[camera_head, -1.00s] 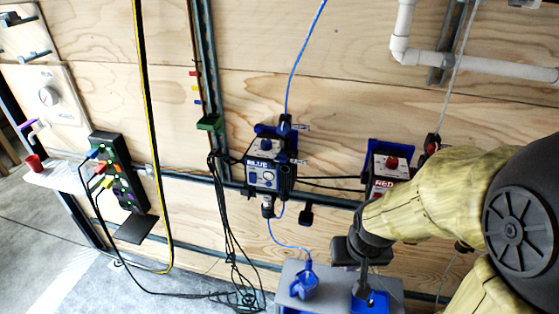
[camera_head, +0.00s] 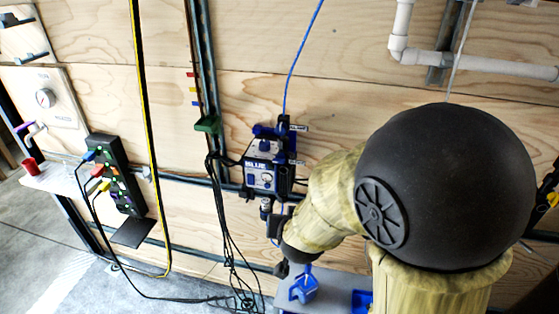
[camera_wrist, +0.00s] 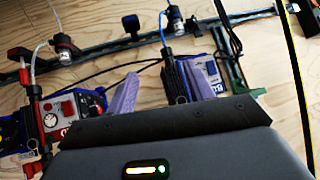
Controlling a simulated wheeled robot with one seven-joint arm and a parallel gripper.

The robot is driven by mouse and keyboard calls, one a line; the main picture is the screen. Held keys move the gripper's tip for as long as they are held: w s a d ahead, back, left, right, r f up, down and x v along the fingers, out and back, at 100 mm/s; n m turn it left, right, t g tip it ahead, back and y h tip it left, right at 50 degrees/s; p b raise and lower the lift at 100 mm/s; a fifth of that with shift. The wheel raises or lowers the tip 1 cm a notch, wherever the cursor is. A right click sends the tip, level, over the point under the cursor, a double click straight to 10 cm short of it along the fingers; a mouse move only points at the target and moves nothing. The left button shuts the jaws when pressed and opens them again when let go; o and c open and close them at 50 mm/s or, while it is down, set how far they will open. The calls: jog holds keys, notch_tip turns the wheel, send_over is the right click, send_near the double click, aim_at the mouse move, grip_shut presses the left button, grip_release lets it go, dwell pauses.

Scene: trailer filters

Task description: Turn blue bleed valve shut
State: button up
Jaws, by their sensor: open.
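The blue filter unit (camera_head: 264,176), with a "BLUE" label, is mounted on the plywood wall left of my arm. My gripper (camera_head: 276,246) is below and just right of the fitting, partly hidden by my wrist. In the wrist view, my purple fingers (camera_wrist: 157,82) are apart with nothing held between them. There the blue unit (camera_wrist: 206,75) is just beyond the right finger, and the fitting with blue hose (camera_wrist: 175,18) is above, apart from both fingers.
A red unit (camera_wrist: 66,112) is left in the wrist view; my arm hides it in the head view. A grey bench (camera_head: 337,284) with a blue part (camera_head: 304,286) is below my gripper. Black cables (camera_head: 222,220) hang left of the blue unit. A steel rail crosses the wall.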

aim_at(278, 162)
jog(key=s+a+r+m+t+h+b, duration=0.1)
jog(key=s+a+r+m+t+h, duration=0.1)
jog(key=a+r+t+h, duration=0.3)
notch_tip(278, 162, up, 4)
jog(key=s+a+t, duration=0.1)
jog(key=t, duration=0.1)
jog(key=shift+a+f+t, duration=0.25)
jog(key=shift+t, duration=0.15)
jog(key=p+x, duration=0.1)
jog(key=x, duration=1.6)
jog(key=shift+w, duration=0.2)
jog(key=shift+c, duration=0.2)
